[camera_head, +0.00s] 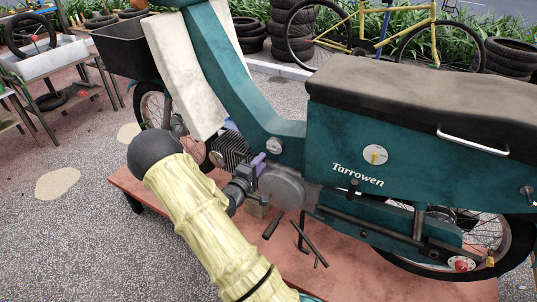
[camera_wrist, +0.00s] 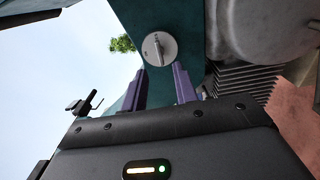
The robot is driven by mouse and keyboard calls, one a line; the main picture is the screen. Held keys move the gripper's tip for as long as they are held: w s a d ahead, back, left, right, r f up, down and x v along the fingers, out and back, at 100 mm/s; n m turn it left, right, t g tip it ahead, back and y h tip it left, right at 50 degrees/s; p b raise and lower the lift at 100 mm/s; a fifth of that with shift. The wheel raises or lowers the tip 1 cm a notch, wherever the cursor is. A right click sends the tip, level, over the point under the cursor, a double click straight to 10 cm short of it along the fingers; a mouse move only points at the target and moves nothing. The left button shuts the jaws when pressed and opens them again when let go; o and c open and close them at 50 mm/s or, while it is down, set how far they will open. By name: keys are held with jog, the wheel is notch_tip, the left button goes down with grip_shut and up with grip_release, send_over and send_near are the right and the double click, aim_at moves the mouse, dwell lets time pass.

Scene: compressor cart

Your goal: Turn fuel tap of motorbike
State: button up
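The teal motorbike (camera_head: 330,130) marked "Tarrowen" stands on a red platform. Its side panel has a white round dial with a yellow lever (camera_head: 375,155). A smaller silver round knob (camera_head: 273,146) sits further left on the frame. No label shows which is the fuel tap. My gripper (camera_head: 262,163) is just below the silver knob and well left of the white dial. In the wrist view a silver disc with a raised lever (camera_wrist: 158,49) lies just beyond the purple fingertips of my gripper (camera_wrist: 160,72). The fingers are apart with nothing between them.
The finned engine (camera_wrist: 250,80) and the round engine cover (camera_head: 283,188) are close to my gripper. The red platform (camera_head: 350,270) lies below. A white tray on a table (camera_head: 45,62) stands at the far left. A yellow bicycle (camera_head: 385,20) and tyres are behind.

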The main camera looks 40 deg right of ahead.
aim_at(271, 150)
jog(key=x, duration=0.6)
jog(key=shift+d, duration=0.1)
grip_shut()
